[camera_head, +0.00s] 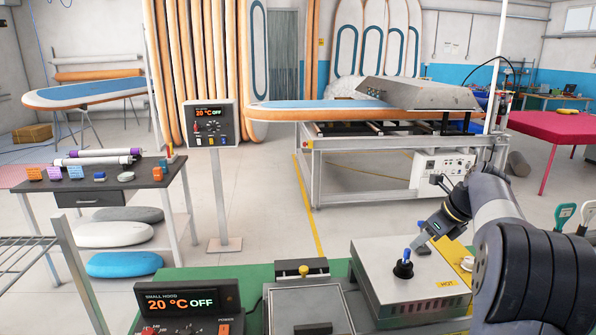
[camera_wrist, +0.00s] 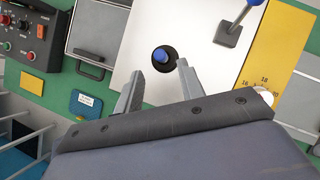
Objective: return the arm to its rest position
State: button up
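My arm reaches in from the right in the head view. My gripper (camera_head: 421,240) hangs tilted down over the metal hot box (camera_head: 420,285), close to its controls. In the wrist view my gripper (camera_wrist: 159,70) is open, its two grey fingers apart with nothing between the tips that I can see held. A blue-topped knob on a black round base (camera_head: 403,269) stands on the box; in the wrist view the knob (camera_wrist: 162,57) shows just beyond and between the fingertips. Whether the fingers touch it cannot be told.
A lever with a blue handle (camera_wrist: 232,28) stands beside the knob. The small hood control panel (camera_head: 188,304) reads 20 °C OFF. A grey-lidded unit (camera_head: 308,306) sits left of the hot box.

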aim_at(408, 250)
jog(key=x, duration=0.7)
jog(key=shift+w+r, duration=0.15)
jog(key=shift+r, duration=1.55)
